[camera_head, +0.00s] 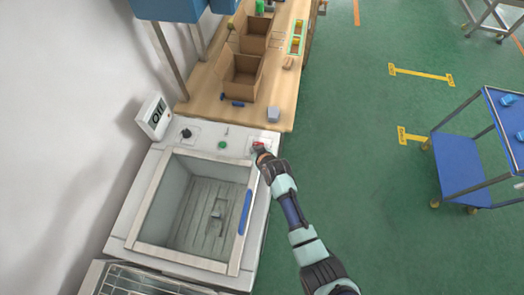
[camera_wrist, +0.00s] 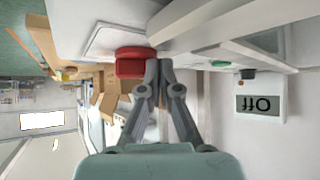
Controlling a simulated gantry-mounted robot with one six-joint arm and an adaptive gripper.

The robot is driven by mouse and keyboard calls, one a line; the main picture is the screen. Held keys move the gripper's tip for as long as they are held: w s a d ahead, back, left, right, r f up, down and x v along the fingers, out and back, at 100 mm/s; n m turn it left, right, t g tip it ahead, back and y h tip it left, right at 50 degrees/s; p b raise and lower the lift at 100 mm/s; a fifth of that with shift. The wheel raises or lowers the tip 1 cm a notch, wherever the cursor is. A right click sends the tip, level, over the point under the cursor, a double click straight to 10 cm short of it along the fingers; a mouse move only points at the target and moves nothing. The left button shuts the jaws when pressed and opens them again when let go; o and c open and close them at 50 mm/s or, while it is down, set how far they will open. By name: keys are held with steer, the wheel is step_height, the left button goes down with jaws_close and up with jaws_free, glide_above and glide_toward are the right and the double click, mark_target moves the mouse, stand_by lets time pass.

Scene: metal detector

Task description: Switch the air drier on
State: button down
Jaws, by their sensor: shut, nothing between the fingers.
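The air drier (camera_head: 140,215) is a white machine with a recessed, windowed top and a blue handle (camera_head: 245,212). On its back panel are a black knob (camera_head: 186,133), a green button (camera_head: 222,145) and a red button (camera_head: 258,146). A display (camera_head: 153,117) stands at the panel's left end; in the wrist view the display (camera_wrist: 262,103) reads "Off", upside down. My gripper (camera_head: 262,155) is shut and empty at the red button. In the wrist view, my fingertips (camera_wrist: 158,66) are right beside the red button (camera_wrist: 131,62); I cannot tell whether they touch it. The green button (camera_wrist: 220,63) is farther right.
A wooden table (camera_head: 275,100) with open cardboard boxes (camera_head: 242,78) and a small grey block (camera_head: 273,115) stands behind the machine. A wall is at the left. A blue cart (camera_head: 460,165) stands at the right, with open green floor between.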

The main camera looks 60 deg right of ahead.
steer(key=shift+w, duration=0.8)
steer(key=shift+w+d, duration=0.2)
steer(key=shift+w, duration=0.1)
steer(key=shift+s+d, duration=0.15)
stand_by(0.9)
steer(key=shift+s+d, duration=0.5)
steer(key=shift+s, duration=0.1)
steer(key=v, duration=1.2)
steer(key=shift+w, duration=0.1)
